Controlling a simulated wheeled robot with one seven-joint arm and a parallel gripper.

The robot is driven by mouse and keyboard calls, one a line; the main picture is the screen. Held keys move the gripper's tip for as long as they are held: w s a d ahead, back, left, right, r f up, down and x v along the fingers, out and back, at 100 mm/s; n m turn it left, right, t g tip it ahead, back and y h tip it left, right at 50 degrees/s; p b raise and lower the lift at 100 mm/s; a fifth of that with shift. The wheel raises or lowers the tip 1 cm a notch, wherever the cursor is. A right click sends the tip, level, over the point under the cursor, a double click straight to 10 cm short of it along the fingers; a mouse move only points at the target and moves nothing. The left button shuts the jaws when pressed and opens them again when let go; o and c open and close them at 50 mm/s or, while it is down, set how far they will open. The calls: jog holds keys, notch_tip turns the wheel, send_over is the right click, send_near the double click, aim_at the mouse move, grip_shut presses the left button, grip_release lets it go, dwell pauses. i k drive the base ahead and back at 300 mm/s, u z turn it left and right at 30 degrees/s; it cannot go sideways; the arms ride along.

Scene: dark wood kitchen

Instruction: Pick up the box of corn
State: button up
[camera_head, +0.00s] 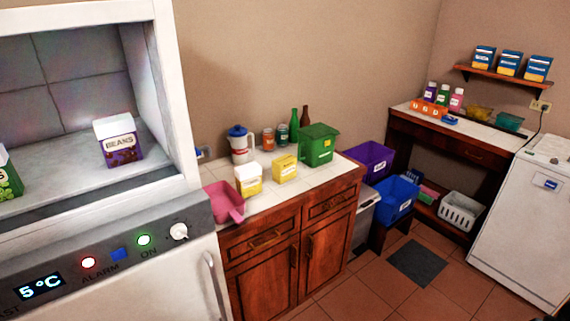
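My gripper is not in view. No label that reads corn can be made out. Two yellow boxes stand on the white tiled counter (275,199): a yellow box with a white top (248,181) and, to its right, an all-yellow box (285,168). Their labels are too small to read, so I cannot tell which holds corn. A purple and white box marked BEANS (121,146) stands on the shelf of the open white cabinet (168,110) at the left. A green box (9,175) there is cut off by the left edge.
A pink scoop-like container (224,202), a white jug (240,148), jars, bottles and a green bin (319,145) crowd the counter. A purple crate (370,161) and blue crate (396,199) stand beyond it. Red tiled floor (350,298) is open at the lower right.

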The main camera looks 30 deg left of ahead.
aim_at(248, 176)
jog(key=u, duration=0.15)
jog(key=i, duration=1.6)
jog(key=u, duration=1.15)
jog(key=i, duration=0.8)
jog(key=u, duration=1.25)
jog(key=i, duration=0.4)
jog(key=u, duration=0.3)
